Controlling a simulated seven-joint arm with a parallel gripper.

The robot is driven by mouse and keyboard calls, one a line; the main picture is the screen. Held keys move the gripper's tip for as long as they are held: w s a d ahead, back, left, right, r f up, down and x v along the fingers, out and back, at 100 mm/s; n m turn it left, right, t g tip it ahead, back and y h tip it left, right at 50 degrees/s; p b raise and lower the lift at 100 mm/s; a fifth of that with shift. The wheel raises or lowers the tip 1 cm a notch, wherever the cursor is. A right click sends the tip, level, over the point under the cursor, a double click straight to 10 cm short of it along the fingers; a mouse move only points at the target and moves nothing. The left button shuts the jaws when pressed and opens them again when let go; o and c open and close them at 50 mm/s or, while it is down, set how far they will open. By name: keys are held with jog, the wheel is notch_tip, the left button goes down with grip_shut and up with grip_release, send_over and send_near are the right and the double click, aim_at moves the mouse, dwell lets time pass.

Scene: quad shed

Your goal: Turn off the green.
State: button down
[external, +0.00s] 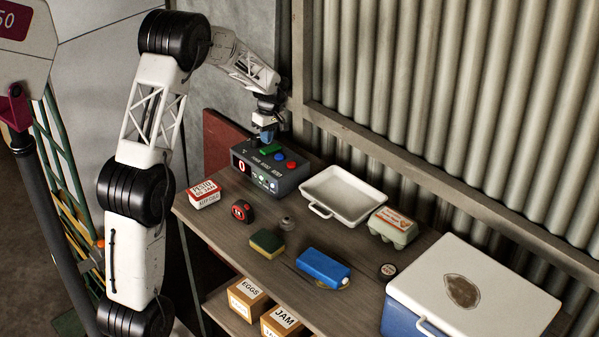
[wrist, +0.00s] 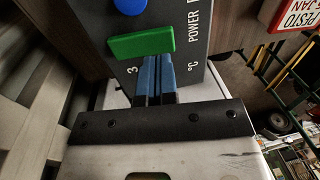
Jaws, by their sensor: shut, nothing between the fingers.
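A dark grey control box (external: 262,179) stands at the far left end of the bench. On its top are a green switch (external: 271,148), a blue button (external: 280,157) and a red button (external: 291,165). The green switch (wrist: 142,43) looks like a tilted slab in the wrist view, with the blue button (wrist: 130,5) beyond it. My gripper (external: 267,138) is shut and empty, pointing down over the box top. In the wrist view its blue fingertips (wrist: 157,57) are right at the near edge of the green switch. I cannot tell whether they touch it.
A pesto box (external: 205,194), a tape measure (external: 242,211), a sponge (external: 267,243) and a white tray (external: 342,196) stand near the control box. An egg carton (external: 393,227), a blue object (external: 322,268) and a cooler (external: 470,300) are further right. A corrugated wall (external: 450,90) rises behind.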

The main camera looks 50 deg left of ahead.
aim_at(266, 149)
jog(key=shift+s+f, duration=0.15)
jog(key=shift+f, duration=1.2)
jog(key=shift+s+f+t, duration=0.1)
jog(key=shift+f+t, duration=0.15)
jog(key=shift+t, duration=0.05)
jog(key=shift+w+r, duration=0.35)
jog(key=shift+w, duration=0.35)
jog(key=shift+r, duration=0.1)
notch_tip(266, 149, up, 14)
jog(key=s, duration=0.2)
dwell(0.4)
